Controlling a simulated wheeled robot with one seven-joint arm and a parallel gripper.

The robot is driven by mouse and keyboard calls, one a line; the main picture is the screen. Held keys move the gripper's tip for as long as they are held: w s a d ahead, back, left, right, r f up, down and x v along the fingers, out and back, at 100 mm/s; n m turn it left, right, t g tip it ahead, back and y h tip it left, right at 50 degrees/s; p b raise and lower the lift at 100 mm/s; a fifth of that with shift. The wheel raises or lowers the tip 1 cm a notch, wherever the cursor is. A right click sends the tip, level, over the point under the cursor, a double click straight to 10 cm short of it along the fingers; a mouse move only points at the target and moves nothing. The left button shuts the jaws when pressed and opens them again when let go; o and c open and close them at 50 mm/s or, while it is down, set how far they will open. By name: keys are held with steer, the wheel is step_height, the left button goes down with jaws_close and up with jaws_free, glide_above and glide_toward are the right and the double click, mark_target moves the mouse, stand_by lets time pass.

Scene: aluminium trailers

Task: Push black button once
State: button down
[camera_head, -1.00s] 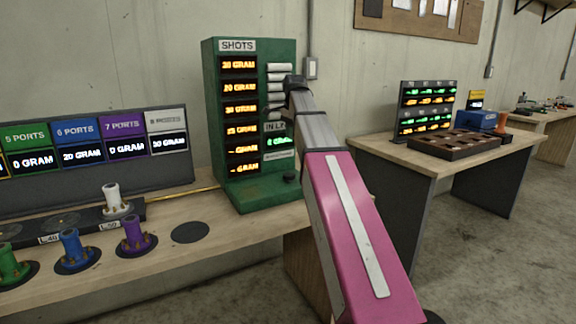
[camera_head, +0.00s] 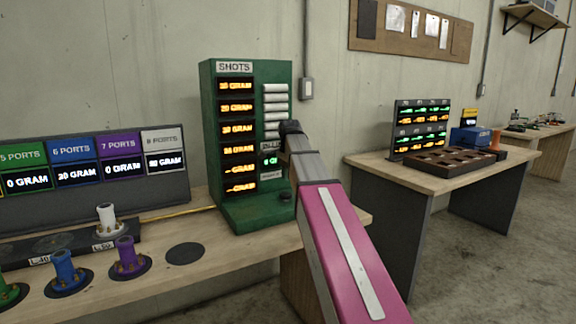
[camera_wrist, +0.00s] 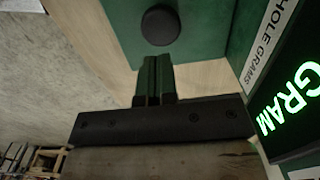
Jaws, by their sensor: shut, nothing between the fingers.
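The black button (camera_head: 286,196) is a small round knob on the foot of the green SHOTS machine (camera_head: 228,212), at its front right. In the wrist view the black button (camera_wrist: 160,25) sits on the green base at the top of the picture. My gripper (camera_wrist: 158,60) is shut and empty, its two fingertips side by side and pointing toward the button. A gap shows between the tips and the button in that view; their distance in depth is hard to tell. In the head view my arm's end is in front of the machine's right side, above the button, and the fingers are hidden.
A lit GRAM display (camera_wrist: 292,100) stands close at the right of the wrist view. The wooden bench (camera_head: 210,262) holds white, blue and purple plugs left of the machine. A second table (camera_head: 375,165) with a brown tray stands at the right.

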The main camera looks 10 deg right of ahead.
mark_target(287, 194)
steer(key=shift+a+f, duration=0.1)
steer(key=shift+f, duration=2.7)
steer(key=shift+f, duration=0.9)
steer(key=shift+r, duration=0.25)
step_height(287, 194, up, 14)
steer(key=shift+d+f, duration=0.15)
steer(key=shift+d, duration=0.1)
